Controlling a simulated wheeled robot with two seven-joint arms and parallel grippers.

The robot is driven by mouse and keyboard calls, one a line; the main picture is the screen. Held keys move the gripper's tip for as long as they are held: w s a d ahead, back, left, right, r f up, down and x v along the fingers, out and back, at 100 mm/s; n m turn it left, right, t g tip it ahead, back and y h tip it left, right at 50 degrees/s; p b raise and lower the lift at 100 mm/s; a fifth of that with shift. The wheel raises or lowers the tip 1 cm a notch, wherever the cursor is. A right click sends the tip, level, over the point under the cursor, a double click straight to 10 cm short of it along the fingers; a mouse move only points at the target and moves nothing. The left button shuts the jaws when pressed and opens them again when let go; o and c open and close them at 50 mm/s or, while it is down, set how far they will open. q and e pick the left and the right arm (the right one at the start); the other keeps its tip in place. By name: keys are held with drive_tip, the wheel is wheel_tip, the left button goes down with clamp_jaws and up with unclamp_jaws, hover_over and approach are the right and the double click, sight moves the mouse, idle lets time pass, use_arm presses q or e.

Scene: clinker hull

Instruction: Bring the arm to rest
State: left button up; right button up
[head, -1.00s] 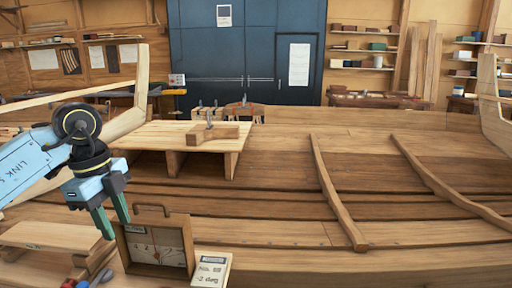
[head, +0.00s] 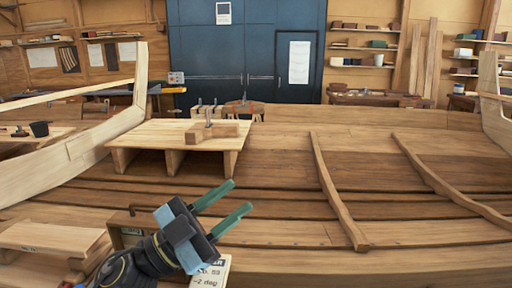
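My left gripper (head: 231,209) is in the lower middle of the head view, in front of the hull planking (head: 285,195). Its two green fingers are spread apart, with nothing between them. The arm behind it comes in from the bottom left and hides most of a wooden box with a handle (head: 122,221). My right gripper does not show.
A small wooden platform (head: 150,134) with a clamped wood block (head: 212,131) stands on the hull. A card (head: 214,274) is partly hidden below my gripper. A low wooden bench (head: 50,236) stands at lower left. Two ribs (head: 337,190) cross the planking at right.

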use_arm(q)
drive_tip(key=s+a+f+n+t+y, duration=0.1)
drive_tip(key=a+f+n+t+y, duration=0.1)
drive_tip(key=a+f+n+y, duration=0.75)
drive_tip(key=s+a+f+n+t+y, duration=0.1)
drive_tip(key=a+f+n+t+y, duration=0.1)
drive_tip(key=a+f+n+y, duration=0.65)
drive_tip(key=s+f+g+y, duration=0.2)
drive_tip(key=s+f+g, duration=0.9)
drive_tip(key=s+f, duration=0.75)
drive_tip(key=s+f+m+g+b, duration=0.1)
drive_tip(key=s+f+b, duration=0.15)
drive_tip(key=f, duration=1.15)
drive_tip(key=s+f+g+b, duration=0.1)
drive_tip(key=s+f+b, duration=0.15)
drive_tip(key=f, duration=1.25)
drive_tip(key=s+a+f+g+b, duration=0.1)
drive_tip(key=s+f+b, duration=0.4)
drive_tip(key=s+f, duration=1)
wheel_tip(320, 180, down, 4)
drive_tip(key=shift+a+f+y, duration=0.15)
drive_tip(key=shift+a+y, duration=0.15)
drive_tip(key=shift+a, duration=0.25)
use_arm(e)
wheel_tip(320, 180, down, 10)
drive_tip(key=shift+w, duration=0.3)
